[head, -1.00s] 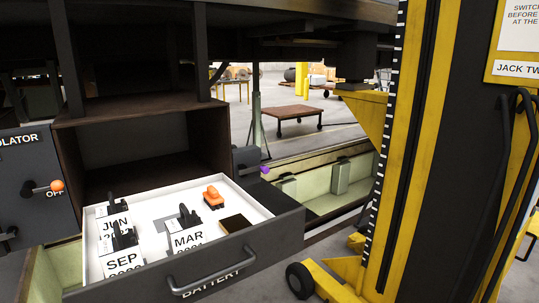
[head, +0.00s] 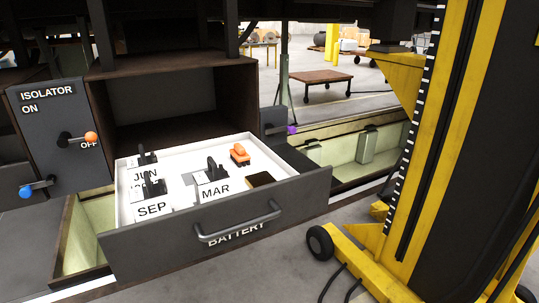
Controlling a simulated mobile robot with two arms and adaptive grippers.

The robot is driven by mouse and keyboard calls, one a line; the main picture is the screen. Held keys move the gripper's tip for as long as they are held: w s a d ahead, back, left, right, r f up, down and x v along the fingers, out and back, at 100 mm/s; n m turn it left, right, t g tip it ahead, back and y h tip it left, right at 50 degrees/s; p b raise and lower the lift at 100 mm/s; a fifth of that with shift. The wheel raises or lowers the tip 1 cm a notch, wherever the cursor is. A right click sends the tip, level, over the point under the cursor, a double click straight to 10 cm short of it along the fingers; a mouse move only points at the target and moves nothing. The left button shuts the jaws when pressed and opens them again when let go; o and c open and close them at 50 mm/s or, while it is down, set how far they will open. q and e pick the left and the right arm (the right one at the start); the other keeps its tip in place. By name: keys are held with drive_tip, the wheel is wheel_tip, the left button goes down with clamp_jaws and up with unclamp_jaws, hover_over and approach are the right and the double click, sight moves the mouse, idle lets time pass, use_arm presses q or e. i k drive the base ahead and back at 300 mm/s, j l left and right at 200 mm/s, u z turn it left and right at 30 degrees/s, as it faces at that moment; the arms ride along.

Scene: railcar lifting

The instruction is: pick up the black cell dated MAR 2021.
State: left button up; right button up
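The cell labelled MAR (head: 214,188) sits in the open battery drawer, right of centre, with a black handle standing up on top. Its year is hidden behind the drawer front now. A cell labelled SEP (head: 152,209) stands to its left at the front. A cell labelled JUN (head: 145,175) stands behind that one. The white-lined battery drawer (head: 215,234) is pulled out, with a bar handle on its dark front. Neither of my grippers is in view.
An orange-topped item (head: 240,155) and a dark brown block (head: 261,180) are also in the drawer. The isolator panel (head: 48,110) stands at left with orange and blue knobs. A yellow jack (head: 440,150) rises at right, its wheel (head: 320,243) near the drawer's right corner.

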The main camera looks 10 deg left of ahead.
sight(213, 184)
drive_tip(key=i+j, duration=0.1)
drive_tip(key=j, duration=0.4)
drive_tip(key=i+j+u, duration=0.1)
drive_tip(key=j, duration=0.45)
drive_tip(key=i+j, duration=0.1)
drive_tip(key=j, duration=0.4)
